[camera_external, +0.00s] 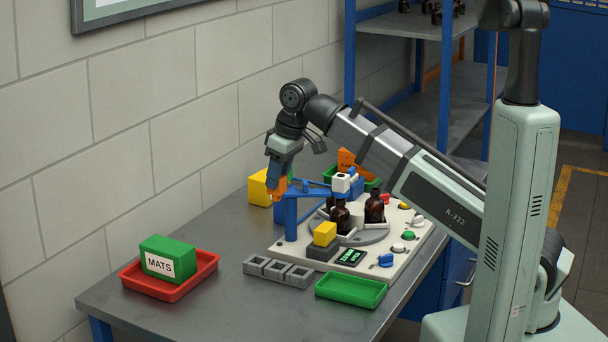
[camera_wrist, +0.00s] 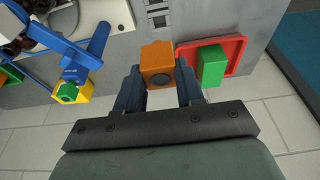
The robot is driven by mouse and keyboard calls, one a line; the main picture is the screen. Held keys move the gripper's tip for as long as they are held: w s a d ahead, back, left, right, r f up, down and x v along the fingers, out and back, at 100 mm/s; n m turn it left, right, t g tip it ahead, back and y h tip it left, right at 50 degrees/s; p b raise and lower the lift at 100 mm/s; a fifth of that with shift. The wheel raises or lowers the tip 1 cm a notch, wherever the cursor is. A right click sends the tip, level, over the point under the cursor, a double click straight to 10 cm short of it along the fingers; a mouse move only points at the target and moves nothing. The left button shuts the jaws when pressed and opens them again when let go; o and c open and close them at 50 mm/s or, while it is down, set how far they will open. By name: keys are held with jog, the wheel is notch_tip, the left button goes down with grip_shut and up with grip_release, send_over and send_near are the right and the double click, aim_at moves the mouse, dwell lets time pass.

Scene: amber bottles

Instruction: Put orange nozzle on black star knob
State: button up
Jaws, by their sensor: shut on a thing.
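My gripper (camera_external: 280,178) is shut on the orange nozzle (camera_external: 277,188) and holds it above the table, left of the blue stand. In the wrist view the nozzle (camera_wrist: 157,58) is a blocky orange piece with a dark round mark, between the two blue fingers of my gripper (camera_wrist: 157,88). I cannot make out the black star knob for sure in either view.
The blue stand (camera_external: 291,215) rises close by; amber bottles (camera_external: 374,207) stand on the turntable. A yellow block (camera_external: 257,188) is behind. A red tray (camera_external: 187,284) with a green MATS block (camera_external: 169,256), grey holders (camera_external: 278,270) and a green tray (camera_external: 351,290) lie in front.

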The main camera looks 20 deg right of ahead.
jog(key=r, duration=0.4)
jog(key=shift+w+d+r, duration=0.15)
jog(key=shift+w+r, duration=0.05)
jog(key=shift+w, duration=0.2)
jog(key=w+d+m+h, duration=0.1)
jog(key=w+d+m, duration=0.5)
jog(key=w+d, duration=2.25)
jog(key=w+d+m, duration=0.1)
jog(key=w+d, duration=0.2)
jog(key=d, duration=0.6)
jog(key=w+d+m+h, duration=0.1)
jog(key=w+d, duration=0.3)
jog(key=d, duration=0.5)
jog(key=w+d+m, duration=0.1)
jog(key=w+d, duration=0.2)
jog(key=d, duration=0.7)
jog(key=shift+t, duration=0.5)
jog(key=shift+s+a+f, duration=0.1)
jog(key=shift+f, duration=10.6)
jog(key=o, duration=1)
jog(key=shift+f, duration=0.1)
